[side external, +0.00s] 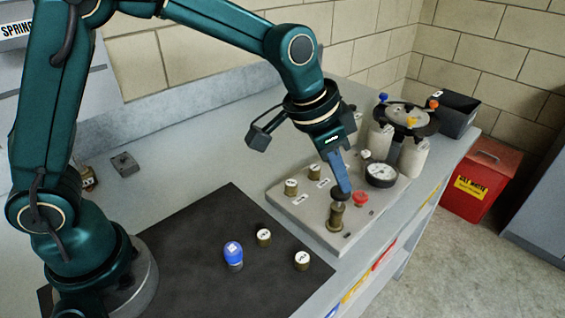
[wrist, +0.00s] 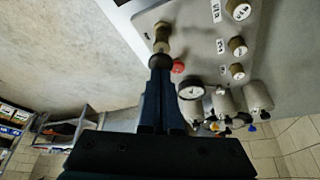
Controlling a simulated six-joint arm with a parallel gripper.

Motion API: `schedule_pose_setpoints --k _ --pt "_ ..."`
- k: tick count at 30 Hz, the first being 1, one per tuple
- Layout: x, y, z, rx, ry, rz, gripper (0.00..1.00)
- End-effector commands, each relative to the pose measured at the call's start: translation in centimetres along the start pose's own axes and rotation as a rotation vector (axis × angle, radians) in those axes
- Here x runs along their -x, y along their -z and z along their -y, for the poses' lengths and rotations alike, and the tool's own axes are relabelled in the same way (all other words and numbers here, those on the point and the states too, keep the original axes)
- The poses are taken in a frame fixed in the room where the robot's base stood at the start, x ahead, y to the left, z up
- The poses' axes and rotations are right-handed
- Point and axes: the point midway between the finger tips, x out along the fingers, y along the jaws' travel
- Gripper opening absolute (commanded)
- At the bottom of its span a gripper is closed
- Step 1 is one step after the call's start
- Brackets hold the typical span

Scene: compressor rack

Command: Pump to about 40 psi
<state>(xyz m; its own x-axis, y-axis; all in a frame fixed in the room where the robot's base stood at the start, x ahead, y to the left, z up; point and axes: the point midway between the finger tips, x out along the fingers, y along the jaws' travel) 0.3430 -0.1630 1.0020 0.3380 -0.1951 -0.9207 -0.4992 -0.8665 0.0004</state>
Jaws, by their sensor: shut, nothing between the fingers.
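My gripper (side external: 340,180) points down at the pump on the grey panel (side external: 290,205). Its fingers are shut and empty, with the tips at the pump's dark round knob (side external: 340,193). The knob sits just above the brass pump body (side external: 335,217). In the wrist view, the fingertips (wrist: 160,72) meet the knob (wrist: 160,61), and the brass body (wrist: 162,40) shows beyond it. The round white pressure gauge (side external: 380,174) stands beside the pump; it also shows in the wrist view (wrist: 191,90). Its needle is too small to read. A red button (side external: 361,199) lies between pump and gauge.
Several brass capped fittings (side external: 291,187) stand on the panel near the pump. A dark manifold with colored knobs (side external: 408,118) sits on pale cylinders behind the gauge. A blue-capped part (side external: 233,254) and two brass parts stand on the black mat (side external: 190,250). The left bench is mostly clear.

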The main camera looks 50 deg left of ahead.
Motion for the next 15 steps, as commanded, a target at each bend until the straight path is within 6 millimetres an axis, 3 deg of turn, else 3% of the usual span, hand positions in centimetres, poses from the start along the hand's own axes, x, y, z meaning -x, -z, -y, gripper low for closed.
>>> schedule_pose_setpoints --k 15 --pt "-1.9 -0.9 0.0 -0.001 -0.001 0.004 0.0"
